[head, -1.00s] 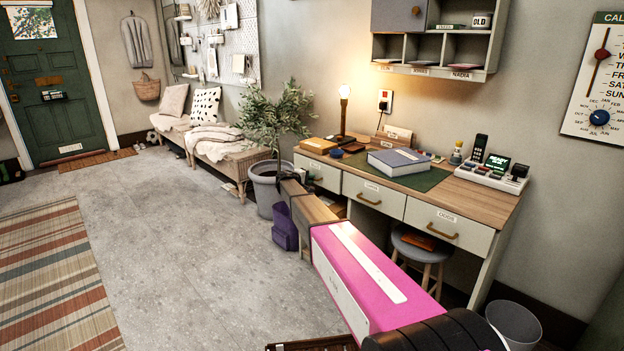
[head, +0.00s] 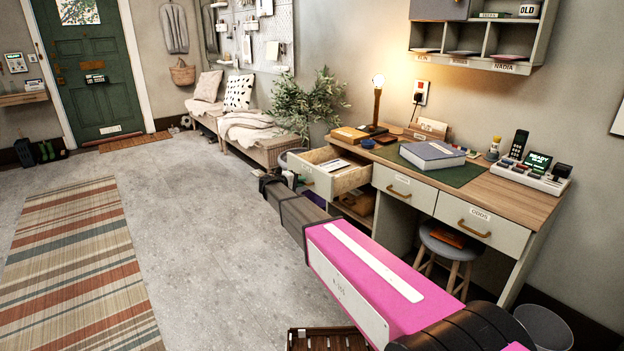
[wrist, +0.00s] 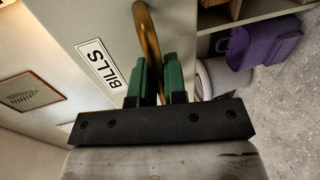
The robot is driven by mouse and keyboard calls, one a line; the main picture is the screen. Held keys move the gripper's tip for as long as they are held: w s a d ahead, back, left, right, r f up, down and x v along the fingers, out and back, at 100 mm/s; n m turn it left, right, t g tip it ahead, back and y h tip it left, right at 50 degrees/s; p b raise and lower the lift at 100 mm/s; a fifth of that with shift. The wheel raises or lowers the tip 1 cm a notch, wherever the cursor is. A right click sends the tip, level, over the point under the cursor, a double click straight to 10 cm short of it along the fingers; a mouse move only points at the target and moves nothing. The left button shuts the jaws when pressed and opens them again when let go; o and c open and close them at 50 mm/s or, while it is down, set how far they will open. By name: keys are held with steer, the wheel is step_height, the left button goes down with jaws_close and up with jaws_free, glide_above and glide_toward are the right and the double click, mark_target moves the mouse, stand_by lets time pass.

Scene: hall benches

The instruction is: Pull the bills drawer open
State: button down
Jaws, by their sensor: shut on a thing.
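The bills drawer (head: 311,184) is the leftmost drawer of the desk and stands well out from it in the head view. Papers lie inside. In the wrist view its pale front (wrist: 105,25) carries a "BILLS" label (wrist: 96,63) and a brass handle (wrist: 147,40). My gripper (wrist: 158,88) has its green fingers on either side of the handle and is shut on it. In the head view my gripper (head: 270,181) is at the drawer's front, small and dark, and its grip there is hard to make out.
The desk (head: 495,192) has two more drawers, both closed, right of the open one. A stool (head: 452,243) stands beneath it and a bin (head: 545,327) at its right end. A bench (head: 262,150) is behind. The floor (head: 190,190) to the left is clear.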

steer(key=shift+f+v, duration=0.2)
steer(key=shift+v, duration=0.7)
steer(key=shift+f+v, duration=0.2)
steer(key=shift+v, duration=0.7)
steer(key=shift+a, duration=0.1)
steer(key=c, duration=1.2)
jaws_free()
steer(key=shift+s+a, duration=0.1)
steer(key=v, duration=1)
steer(key=shift+s+a, duration=0.2)
steer(key=shift+a, duration=0.05)
steer(key=shift+r, duration=0.1)
